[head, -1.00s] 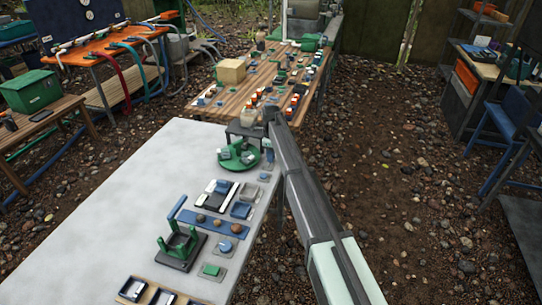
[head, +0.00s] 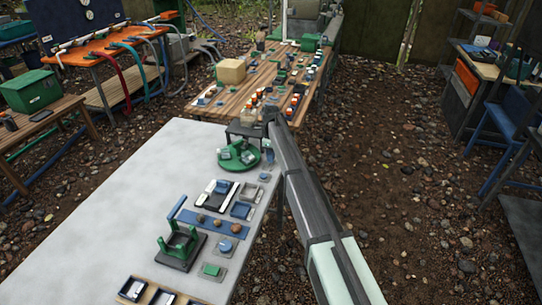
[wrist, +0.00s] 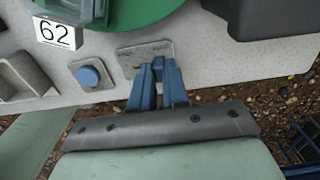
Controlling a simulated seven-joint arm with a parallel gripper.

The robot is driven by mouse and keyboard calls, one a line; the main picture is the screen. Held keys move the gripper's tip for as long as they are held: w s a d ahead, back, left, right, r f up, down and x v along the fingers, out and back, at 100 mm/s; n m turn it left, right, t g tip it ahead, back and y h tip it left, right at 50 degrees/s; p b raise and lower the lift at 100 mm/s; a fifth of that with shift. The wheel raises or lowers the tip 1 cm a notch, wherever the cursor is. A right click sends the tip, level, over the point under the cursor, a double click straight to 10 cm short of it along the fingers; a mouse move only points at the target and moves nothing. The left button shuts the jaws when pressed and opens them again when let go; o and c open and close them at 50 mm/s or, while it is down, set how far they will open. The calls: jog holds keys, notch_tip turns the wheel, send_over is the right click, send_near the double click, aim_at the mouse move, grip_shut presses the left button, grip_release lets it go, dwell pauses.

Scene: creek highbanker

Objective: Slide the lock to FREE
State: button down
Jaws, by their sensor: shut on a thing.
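In the wrist view a small grey metal plate (wrist: 129,58) lies flat on the pale bench top, under the fingertips; I take it for the lock. Its lettering is too small to read. My gripper (wrist: 160,65) has blue fingers close together at the plate's right half, shut on a small part that they hide, likely the lock's slider. Which way the slider stands cannot be seen. In the head view my gripper (head: 269,157) is at the bench's right edge, just right of the green round turntable (head: 238,167).
A square plate with a blue round button (wrist: 88,76) lies left of the lock. The green disc with a "62" tag (wrist: 57,33) is beyond it, and a dark block (wrist: 265,18) stands at upper right. The bench's edge is close by; gravel lies below.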

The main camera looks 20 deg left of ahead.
jog(key=shift+s, duration=1.7)
jog(key=c, duration=1.2)
grip_release()
jog(key=shift+r, duration=0.1)
notch_tip(320, 180, up, 7)
